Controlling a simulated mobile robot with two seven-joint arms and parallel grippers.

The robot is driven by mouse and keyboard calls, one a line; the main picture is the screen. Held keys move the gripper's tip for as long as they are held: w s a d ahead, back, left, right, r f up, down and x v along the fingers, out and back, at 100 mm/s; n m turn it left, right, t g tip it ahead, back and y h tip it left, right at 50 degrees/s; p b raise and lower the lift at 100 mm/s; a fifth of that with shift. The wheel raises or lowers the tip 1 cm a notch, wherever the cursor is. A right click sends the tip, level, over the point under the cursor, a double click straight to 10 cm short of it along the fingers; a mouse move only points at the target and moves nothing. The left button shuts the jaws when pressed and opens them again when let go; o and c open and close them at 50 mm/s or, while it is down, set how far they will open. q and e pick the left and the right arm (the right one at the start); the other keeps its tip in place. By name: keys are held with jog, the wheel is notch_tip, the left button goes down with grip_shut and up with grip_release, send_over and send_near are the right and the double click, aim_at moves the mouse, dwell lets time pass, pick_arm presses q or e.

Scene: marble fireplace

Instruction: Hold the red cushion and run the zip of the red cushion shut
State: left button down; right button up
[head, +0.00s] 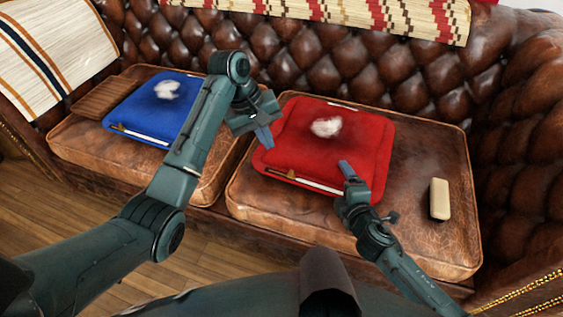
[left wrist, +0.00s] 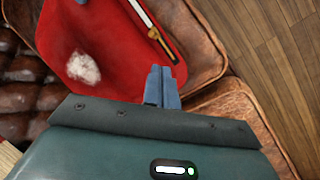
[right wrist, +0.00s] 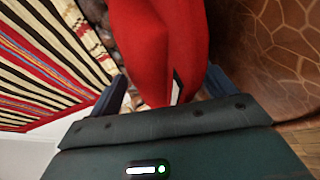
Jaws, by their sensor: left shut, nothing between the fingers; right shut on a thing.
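The red cushion (head: 350,150) lies on the right-hand leather seat, with a tuft of white fluff (head: 326,127) on top. Its zip (head: 318,185) is a pale strip along the front edge, with a brass-coloured pull (head: 291,174) near the left end; the pull also shows in the left wrist view (left wrist: 155,34). My left gripper (head: 265,139) is shut and empty over the cushion's left side, apart from the pull. My right gripper (head: 345,169) is shut on the cushion near its front right corner; the right wrist view shows red fabric (right wrist: 160,45) between the fingers.
The tufted backrest (head: 350,65) rises behind.

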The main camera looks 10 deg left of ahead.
aim_at(335, 191)
pick_arm(q)
jog(key=f+n, duration=0.3)
jog(key=f+n+g, duration=0.1)
jog(key=f+n, duration=0.1)
jog(key=n, duration=0.2)
jog(key=w+f+n+y, duration=0.1)
jog(key=f+n, duration=0.2)
jog(key=shift+a+f+n, duration=0.2)
jog(key=shift+f+n, duration=0.1)
jog(key=d, duration=0.2)
jog(key=shift+s+d+r, duration=0.1)
jog(key=shift+s+d, duration=0.15)
jog(key=shift+d, duration=0.05)
jog(key=shift+s+d, duration=0.15)
jog(key=shift+d, duration=0.5)
jog(key=shift+d, duration=0.1)
jog(key=s+d, duration=0.1)
jog(key=d, duration=0.3)
jog(key=s+d, duration=0.1)
jog(key=d, duration=0.3)
jog(key=s+d, duration=0.1)
jog(key=d, duration=0.3)
jog(key=shift+s+d, duration=0.3)
jog(key=shift+d, duration=0.1)
jog(key=shift+a, duration=0.1)
